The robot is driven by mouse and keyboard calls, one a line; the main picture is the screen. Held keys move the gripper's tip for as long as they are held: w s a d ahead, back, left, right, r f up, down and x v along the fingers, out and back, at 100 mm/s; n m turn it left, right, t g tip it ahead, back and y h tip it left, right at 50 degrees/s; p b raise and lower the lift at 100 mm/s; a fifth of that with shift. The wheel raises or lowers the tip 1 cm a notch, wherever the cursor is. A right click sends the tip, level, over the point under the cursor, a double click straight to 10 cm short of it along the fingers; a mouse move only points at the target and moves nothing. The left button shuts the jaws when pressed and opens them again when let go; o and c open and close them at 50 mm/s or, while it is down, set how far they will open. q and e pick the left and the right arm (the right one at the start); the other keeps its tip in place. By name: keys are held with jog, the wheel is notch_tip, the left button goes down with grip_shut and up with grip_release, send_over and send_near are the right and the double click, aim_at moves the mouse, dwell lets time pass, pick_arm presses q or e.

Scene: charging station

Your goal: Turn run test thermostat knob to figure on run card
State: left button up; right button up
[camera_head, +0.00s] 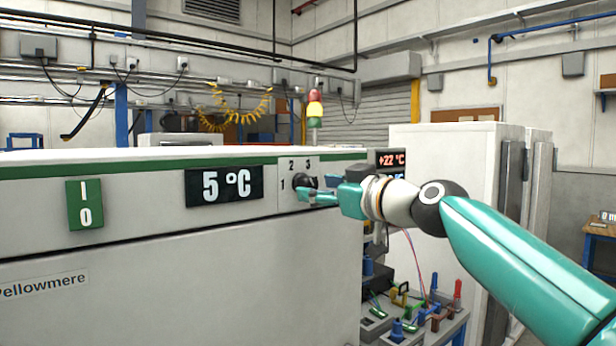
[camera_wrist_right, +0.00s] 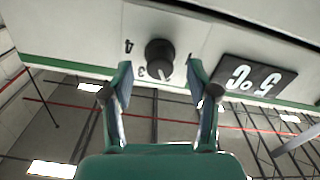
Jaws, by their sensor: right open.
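The black thermostat knob (camera_head: 305,181) is on the front panel of the white appliance, right of the "5 °C" display (camera_head: 224,186). The figures 1, 2 and 3 show around it. In the right wrist view the knob (camera_wrist_right: 160,54) appears upside down, with 4 and 3 beside it. I cannot tell surely where its mark points. My right gripper (camera_head: 312,191) is open in front of the knob. In the wrist view its fingertips (camera_wrist_right: 160,70) lie either side of the knob, apparently not closed on it. No run card can be made out. My left gripper is not in view.
A green I/0 switch (camera_head: 85,204) is on the panel's left. A second display reading +22 °C (camera_head: 391,159) stands behind my right wrist. A bench (camera_head: 440,330) with coloured plugs and leads lies below the arm. A tall white cabinet (camera_head: 445,165) stands behind it.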

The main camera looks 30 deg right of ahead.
aim_at(313, 186)
jog(key=shift+w+a+p, duration=0.15)
jog(key=shift+w+p, duration=0.2)
jog(key=shift+w, duration=1.2)
